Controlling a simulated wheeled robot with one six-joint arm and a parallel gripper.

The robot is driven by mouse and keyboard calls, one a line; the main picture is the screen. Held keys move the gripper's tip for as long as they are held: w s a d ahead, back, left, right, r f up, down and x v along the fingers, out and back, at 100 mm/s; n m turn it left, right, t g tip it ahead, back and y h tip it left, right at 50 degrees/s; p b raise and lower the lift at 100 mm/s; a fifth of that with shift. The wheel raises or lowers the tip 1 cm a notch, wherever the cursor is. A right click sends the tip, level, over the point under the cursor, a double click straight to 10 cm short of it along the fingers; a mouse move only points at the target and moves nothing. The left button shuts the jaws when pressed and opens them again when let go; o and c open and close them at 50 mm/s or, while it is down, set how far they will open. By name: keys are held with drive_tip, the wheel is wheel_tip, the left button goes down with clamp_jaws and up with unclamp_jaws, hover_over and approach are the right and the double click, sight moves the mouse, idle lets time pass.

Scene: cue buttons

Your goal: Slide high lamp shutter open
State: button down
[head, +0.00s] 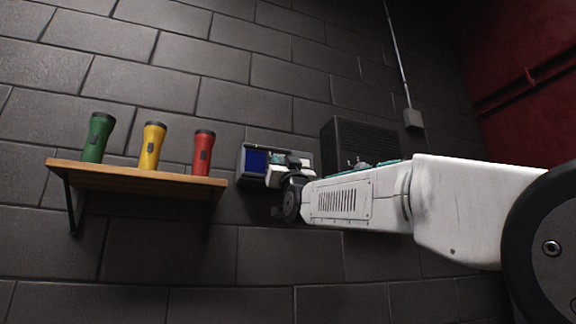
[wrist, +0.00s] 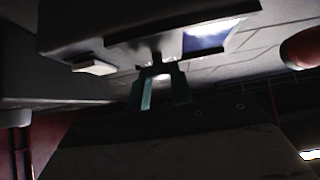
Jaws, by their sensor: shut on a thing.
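The high lamp is a grey wall box (head: 241,163) just right of the shelf in the head view. A blue panel (head: 256,160) shows in its left part. The box also shows at the top of the wrist view (wrist: 85,33), with a bright bluish opening (wrist: 212,37). My gripper (head: 292,160) is at the front of the box and hides much of its middle and lower right. In the wrist view my gripper's teal fingers (wrist: 158,80) are shut on a small dark shutter handle (wrist: 157,57) at the box. The shutter's exact edges are hard to make out.
A wooden shelf (head: 140,177) left of the box holds a green (head: 98,138), a yellow (head: 151,147) and a red flashlight (head: 202,153). A dark vented box (head: 358,140) is close on the right, behind my arm. A conduit (head: 397,50) runs above it.

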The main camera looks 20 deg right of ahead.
drive_tip(key=shift+d, duration=0.1)
drive_tip(key=c, duration=1.5)
unclamp_jaws()
drive_tip(key=shift+o, duration=1.2)
drive_tip(key=shift+d+h, duration=0.2)
drive_tip(key=shift+h, duration=0.1)
drive_tip(key=shift+a, duration=0.1)
drive_tip(key=shift+s+f, duration=0.2)
drive_tip(key=v, duration=0.7)
drive_tip(key=shift+s, duration=0.1)
